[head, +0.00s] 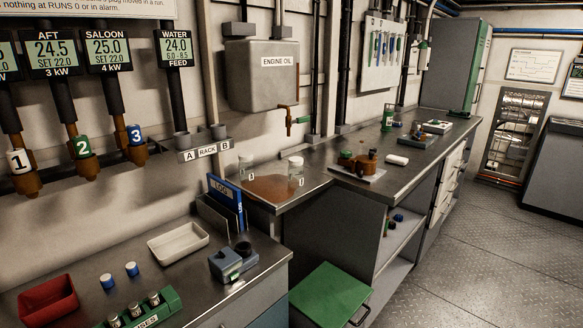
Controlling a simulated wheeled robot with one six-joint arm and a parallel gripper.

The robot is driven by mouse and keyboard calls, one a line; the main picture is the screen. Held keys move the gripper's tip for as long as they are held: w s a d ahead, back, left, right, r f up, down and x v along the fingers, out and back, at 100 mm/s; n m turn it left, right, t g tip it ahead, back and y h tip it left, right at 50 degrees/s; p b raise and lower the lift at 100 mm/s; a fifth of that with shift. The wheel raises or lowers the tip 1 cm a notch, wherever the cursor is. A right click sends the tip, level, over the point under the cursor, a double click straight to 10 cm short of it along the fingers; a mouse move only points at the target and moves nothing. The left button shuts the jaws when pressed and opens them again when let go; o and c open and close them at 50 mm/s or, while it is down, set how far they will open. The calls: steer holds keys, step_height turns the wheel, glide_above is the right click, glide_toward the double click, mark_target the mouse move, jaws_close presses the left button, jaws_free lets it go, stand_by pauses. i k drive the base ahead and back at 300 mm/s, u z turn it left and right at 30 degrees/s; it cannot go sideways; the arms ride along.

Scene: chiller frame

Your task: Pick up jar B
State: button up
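Two small clear glass jars stand by the brown patch below the engine oil tank, on the raised counter in the middle. The right jar (296,172) is taller in view and has a pale lid. The left jar (247,168) stands further back and is fainter against the wall. I cannot read a letter on either jar, so I cannot tell which is jar B. My gripper is not in view.
A grey engine oil tank (262,76) with a copper tap (290,122) hangs above the jars. A blue log book (227,199) stands in front of them. A rack marked A and B (204,149) is on the wall. A white tray (178,243) lies on the lower bench; floor at right is clear.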

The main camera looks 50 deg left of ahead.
mark_target(295, 172)
steer(key=u, duration=0.75)
steer(key=i, duration=1.25)
steer(key=u, duration=1.25)
steer(key=i, duration=0.8)
steer(key=u, duration=0.1)
